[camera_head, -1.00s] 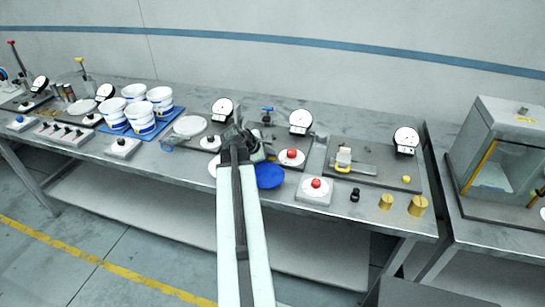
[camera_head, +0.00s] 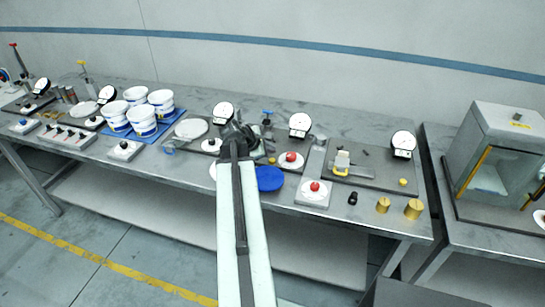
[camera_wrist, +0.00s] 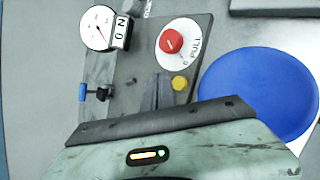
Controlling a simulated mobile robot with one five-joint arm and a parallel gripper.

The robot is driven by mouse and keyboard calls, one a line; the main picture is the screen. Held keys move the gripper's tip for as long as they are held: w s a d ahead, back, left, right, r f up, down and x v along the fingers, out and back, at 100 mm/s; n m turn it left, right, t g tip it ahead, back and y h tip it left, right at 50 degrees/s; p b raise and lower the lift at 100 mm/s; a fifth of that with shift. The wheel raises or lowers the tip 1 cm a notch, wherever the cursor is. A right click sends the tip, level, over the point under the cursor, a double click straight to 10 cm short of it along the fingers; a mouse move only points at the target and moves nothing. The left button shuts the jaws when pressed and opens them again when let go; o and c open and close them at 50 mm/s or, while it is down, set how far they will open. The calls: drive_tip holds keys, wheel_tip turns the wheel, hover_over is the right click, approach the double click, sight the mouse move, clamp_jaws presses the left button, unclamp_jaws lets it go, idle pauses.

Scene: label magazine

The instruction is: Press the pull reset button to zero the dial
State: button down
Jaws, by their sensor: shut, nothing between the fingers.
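The pull reset button (camera_wrist: 171,41) is a red cap on a white disc marked PULL (camera_wrist: 191,55). It also shows in the head view as a red cap (camera_head: 291,157). Its dial (camera_wrist: 97,27) has a white face, a thin red needle and a plate with "0" and "N" (camera_wrist: 121,32); the exact reading is too small to tell. The dial stands behind the button in the head view (camera_head: 300,121). My gripper (camera_wrist: 158,92) is shut and empty, its tips short of the button in the wrist view. In the head view my gripper (camera_head: 238,130) is left of the button.
A blue round plate (camera_head: 269,178) lies in front of the fixture. A yellow knob (camera_wrist: 179,83) and a blue-handled part (camera_wrist: 82,92) are close to my fingers. Another red button (camera_head: 314,187) stands nearer the table edge. White buckets (camera_head: 142,113) are at left.

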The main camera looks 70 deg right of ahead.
sight(270, 161)
wheel_tip(270, 161, up, 3)
drive_tip(key=p, duration=0.2)
drive_tip(key=shift+r+p, duration=0.2)
drive_tip(key=shift+p, duration=0.1)
drive_tip(key=shift+f, duration=0.1)
